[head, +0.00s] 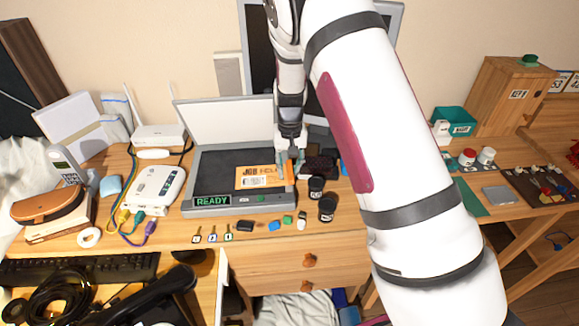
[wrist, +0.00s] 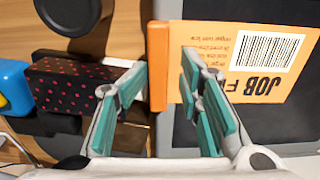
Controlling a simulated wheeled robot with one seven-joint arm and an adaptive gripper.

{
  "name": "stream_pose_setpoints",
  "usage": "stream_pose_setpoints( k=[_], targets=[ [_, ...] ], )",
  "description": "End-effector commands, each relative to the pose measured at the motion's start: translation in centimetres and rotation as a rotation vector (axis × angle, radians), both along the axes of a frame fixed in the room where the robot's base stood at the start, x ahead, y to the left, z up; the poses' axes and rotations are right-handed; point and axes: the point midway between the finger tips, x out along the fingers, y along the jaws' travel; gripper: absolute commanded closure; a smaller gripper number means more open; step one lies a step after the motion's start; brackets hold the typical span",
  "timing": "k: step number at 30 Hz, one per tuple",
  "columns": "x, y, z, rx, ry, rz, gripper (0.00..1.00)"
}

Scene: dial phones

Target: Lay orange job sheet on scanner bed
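The orange job sheet (head: 256,178) lies over the right front part of the dark scanner bed (head: 217,172), printed side up. In the wrist view the sheet (wrist: 223,50) shows a barcode and upside-down lettering. Its plain, darker orange end strip (wrist: 157,65) reaches over the scanner's grey right rim. My gripper (head: 290,163) is low over that end in the head view. In the wrist view my gripper (wrist: 162,88) has its teal finger pads apart, with the strip showing in the gap. Neither pad is clearly pressed on it. The scanner lid (head: 222,120) stands open.
A dark box with pink dots (wrist: 75,85) stands close left of my fingers in the wrist view. Dark jars (head: 327,209) stand right of the scanner. A white router box (head: 155,190) with cables is on its left. Small blocks (head: 274,225) line the front edge.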

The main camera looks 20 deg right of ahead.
Motion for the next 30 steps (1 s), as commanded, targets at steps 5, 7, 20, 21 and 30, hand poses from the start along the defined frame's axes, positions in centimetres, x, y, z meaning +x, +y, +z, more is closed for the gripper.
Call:
stream_pose_setpoints(
  k=[5,7,20,21,30],
  targets=[
    [0.1,-0.3,1.3,-0.004,-0.002,-0.003,0.62],
    [0.1,-0.3,2.5,-0.003,-0.005,-0.002,0.62],
    [0.1,0.1,10.4,0.0,-0.003,0.0,0.62],
    [0.0,0.1,10.8,0.001,-0.001,0.001,0.62],
    [-0.2,0.0,12.4,0.003,-0.003,0.001,0.62]
  ],
)
